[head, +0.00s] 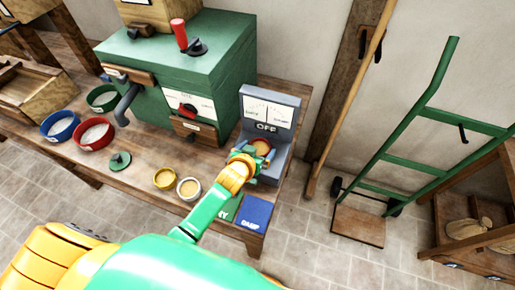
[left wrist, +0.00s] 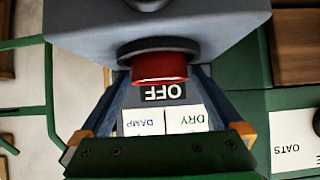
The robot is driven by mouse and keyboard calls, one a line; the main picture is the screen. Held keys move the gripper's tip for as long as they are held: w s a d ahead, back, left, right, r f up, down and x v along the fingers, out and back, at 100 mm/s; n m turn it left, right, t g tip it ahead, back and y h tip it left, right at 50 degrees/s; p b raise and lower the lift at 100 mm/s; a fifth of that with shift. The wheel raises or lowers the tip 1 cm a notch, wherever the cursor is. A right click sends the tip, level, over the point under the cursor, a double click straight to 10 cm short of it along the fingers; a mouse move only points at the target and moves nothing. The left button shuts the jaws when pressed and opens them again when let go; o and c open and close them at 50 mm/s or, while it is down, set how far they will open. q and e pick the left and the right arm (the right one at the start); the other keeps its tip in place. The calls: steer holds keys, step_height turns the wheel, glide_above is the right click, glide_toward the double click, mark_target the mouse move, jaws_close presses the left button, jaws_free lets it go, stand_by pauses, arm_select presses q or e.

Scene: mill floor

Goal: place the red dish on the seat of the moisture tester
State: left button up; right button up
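The moisture tester (head: 270,110) is a grey unit at the right end of the bench, its display reading OFF. The red dish (head: 261,147), with tan grain in it, is at the tester's seat. In the left wrist view the red dish (left wrist: 158,68) meets the dark round seat (left wrist: 158,46), with no clear gap; that picture is upside down. The fingertips are partly hidden. My right gripper is not in view.
Yellow (head: 165,178) and white (head: 188,188) small dishes stand left of my gripper. A blue DAMP card (head: 257,211) lies in front of the tester. A green mill (head: 175,75) stands behind. A green hand truck (head: 420,120) is on the right.

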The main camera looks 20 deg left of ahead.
arm_select(q)
steer(key=shift+r, duration=0.25)
steer(key=shift+s+r+p, duration=0.2)
steer(key=shift+s+p, duration=0.1)
steer(key=p+v, duration=0.1)
steer(key=v, duration=1)
steer(key=shift+s, duration=0.15)
